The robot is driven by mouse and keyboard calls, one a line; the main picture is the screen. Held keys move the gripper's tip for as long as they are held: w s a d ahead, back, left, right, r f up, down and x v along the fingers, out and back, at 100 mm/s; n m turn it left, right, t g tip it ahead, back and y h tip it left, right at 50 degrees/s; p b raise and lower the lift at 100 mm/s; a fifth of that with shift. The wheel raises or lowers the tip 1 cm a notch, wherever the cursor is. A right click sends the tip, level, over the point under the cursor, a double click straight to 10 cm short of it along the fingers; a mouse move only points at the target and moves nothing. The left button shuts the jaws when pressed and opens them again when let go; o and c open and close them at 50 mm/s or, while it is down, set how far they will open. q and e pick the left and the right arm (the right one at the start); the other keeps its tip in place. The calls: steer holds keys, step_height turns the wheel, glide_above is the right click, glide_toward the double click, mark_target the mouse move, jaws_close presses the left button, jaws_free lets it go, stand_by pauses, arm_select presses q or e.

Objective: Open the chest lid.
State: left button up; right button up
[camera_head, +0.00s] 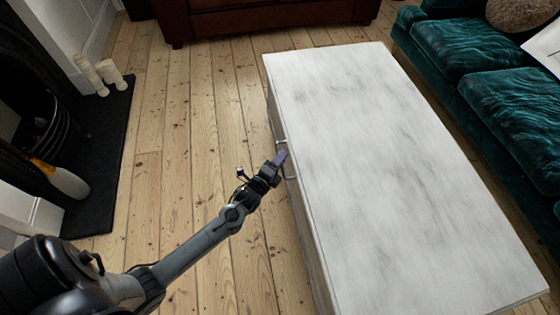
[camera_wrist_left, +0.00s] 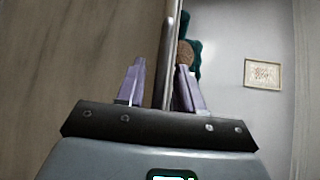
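The chest (camera_head: 390,170) is a long, low box with a streaked white top, and its lid looks closed. A metal handle (camera_head: 281,146) is on its left side. My left gripper (camera_head: 281,159) is at that side, by the handle. In the left wrist view its two purple fingers (camera_wrist_left: 160,88) are apart, one on each side of a thin upright strip (camera_wrist_left: 168,50), which may be the lid's edge or the handle. I cannot tell whether the fingers touch it. My right gripper is not in view.
A teal sofa (camera_head: 490,75) stands close along the chest's right side. A brown leather seat (camera_head: 255,18) is at the back. Bare floorboards (camera_head: 200,120) lie between hearth and chest.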

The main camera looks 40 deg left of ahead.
arm_select(q)
jaws_close()
steer(key=shift+r, duration=0.1)
stand_by(0.3)
